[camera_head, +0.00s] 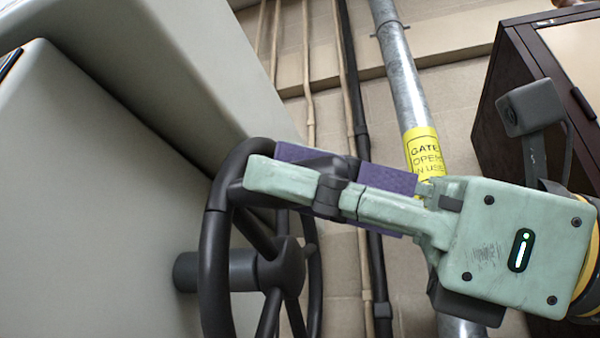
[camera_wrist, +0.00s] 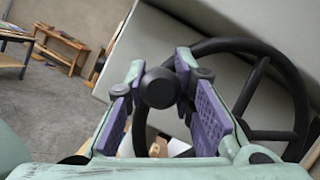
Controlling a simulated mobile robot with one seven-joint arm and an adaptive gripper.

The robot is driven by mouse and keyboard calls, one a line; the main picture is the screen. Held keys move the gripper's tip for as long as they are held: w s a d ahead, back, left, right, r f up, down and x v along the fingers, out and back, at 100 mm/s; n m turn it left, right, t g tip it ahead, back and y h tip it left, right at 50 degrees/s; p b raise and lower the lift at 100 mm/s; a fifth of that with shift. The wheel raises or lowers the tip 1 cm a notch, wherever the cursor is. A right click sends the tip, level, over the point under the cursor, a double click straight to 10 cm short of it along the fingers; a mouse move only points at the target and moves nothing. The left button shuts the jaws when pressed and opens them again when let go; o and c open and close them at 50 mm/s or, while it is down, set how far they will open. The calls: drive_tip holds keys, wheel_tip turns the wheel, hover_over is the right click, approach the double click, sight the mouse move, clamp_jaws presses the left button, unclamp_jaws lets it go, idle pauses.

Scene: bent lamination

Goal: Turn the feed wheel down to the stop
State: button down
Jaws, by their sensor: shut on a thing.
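The feed wheel (camera_head: 281,267) is black with a rim, spokes and a central hub on a short shaft from the grey machine. Its rim and spokes also show in the wrist view (camera_wrist: 299,95). My gripper (camera_head: 276,162) is pale green with purple pads and reaches in from the right to the top of the wheel. In the wrist view, my gripper (camera_wrist: 160,68) has its pads on either side of a dark round knob (camera_wrist: 159,88), seemingly the wheel's handle, and is shut on it. The near finger hides part of the handle and rim in the head view. No stop can be made out.
The grey machine housing (camera_head: 100,200) stands close on the left of the wheel. Behind are a metal pipe with a yellow sign (camera_head: 422,152), dark pipes and a tiled wall. A dark cabinet (camera_head: 505,85) stands at the right. A wooden bench (camera_wrist: 62,45) is far off across open floor.

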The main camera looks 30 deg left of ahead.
drive_tip(key=c, duration=1.8)
unclamp_jaws()
drive_tip(key=shift+s+f, duration=0.2)
drive_tip(key=shift+f, duration=0.15)
drive_tip(key=o, duration=0.4)
drive_tip(key=shift+w+r, duration=0.1)
drive_tip(key=shift+r, duration=0.05)
drive_tip(key=shift+o, duration=0.2)
drive_tip(key=v, duration=1.2)
